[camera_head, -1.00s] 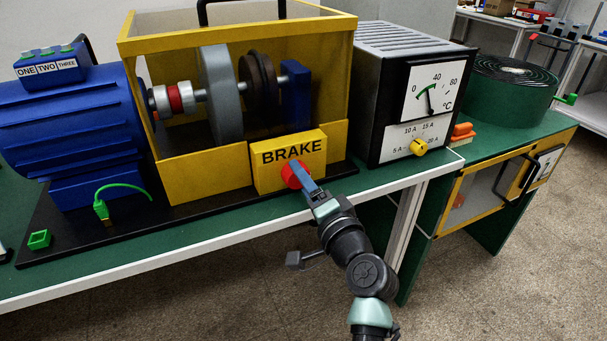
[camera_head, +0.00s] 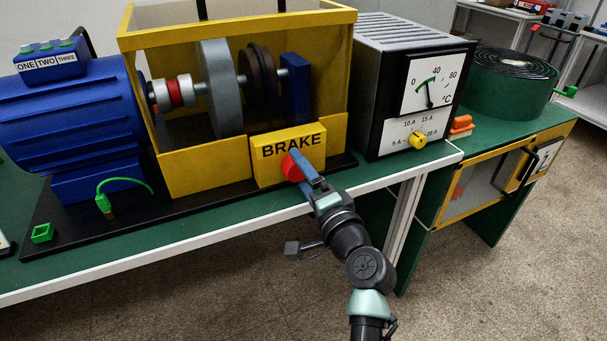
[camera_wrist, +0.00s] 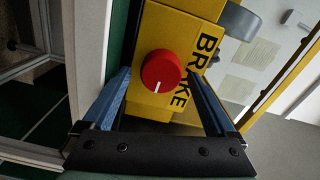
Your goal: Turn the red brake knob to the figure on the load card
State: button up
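The red brake knob (camera_head: 291,168) is on the front of the yellow box lettered BRAKE (camera_head: 279,143). In the wrist view the knob (camera_wrist: 160,71) faces me, its white line pointing nearly straight down the picture. My gripper (camera_head: 307,169) is at the knob in the head view and partly covers it. In the wrist view my gripper (camera_wrist: 159,73) is open, one blue finger on each side of the knob, with gaps between. I cannot make out a load card or its figure; pale sheets (camera_wrist: 267,52) in the wrist view are unreadable.
A blue motor (camera_head: 65,125) stands left of the yellow guard frame (camera_head: 205,172). The meter box (camera_head: 430,85) with a yellow dial (camera_head: 419,140) is to the right. A green plug lead (camera_head: 105,203) and a small green socket (camera_head: 42,233) lie at the front left.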

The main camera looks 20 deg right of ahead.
jog(key=s, duration=1.3)
jog(key=shift+d+p, duration=0.25)
jog(key=shift+p, duration=0.05)
jog(key=w+a+r+n+t, duration=0.2)
jog(key=a+r+n, duration=0.35)
jog(key=r, duration=0.65)
jog(key=w+a+r+n+t, duration=0.2)
jog(key=a+r+n, duration=0.35)
jog(key=r, duration=0.55)
jog(key=s+a+r+n+t, duration=0.1)
jog(key=s+a+r+t, duration=0.2)
jog(key=r, duration=0.4)
jog(key=s+a+r+n+t, duration=0.1)
jog(key=s+a+r+n, duration=0.15)
jog(key=s+r, duration=0.4)
jog(key=s+a+r+n+t, duration=0.1)
jog(key=s+a+r+t, duration=0.1)
jog(key=s+a+r, duration=0.35)
jog(key=w+d+r+p, duration=0.2)
jog(key=w+r+p, duration=0.1)
jog(key=r+p, duration=1.7)
jog(key=shift+w+r+g+h, duration=0.15)
jog(key=shift+r+g+h, duration=0.15)
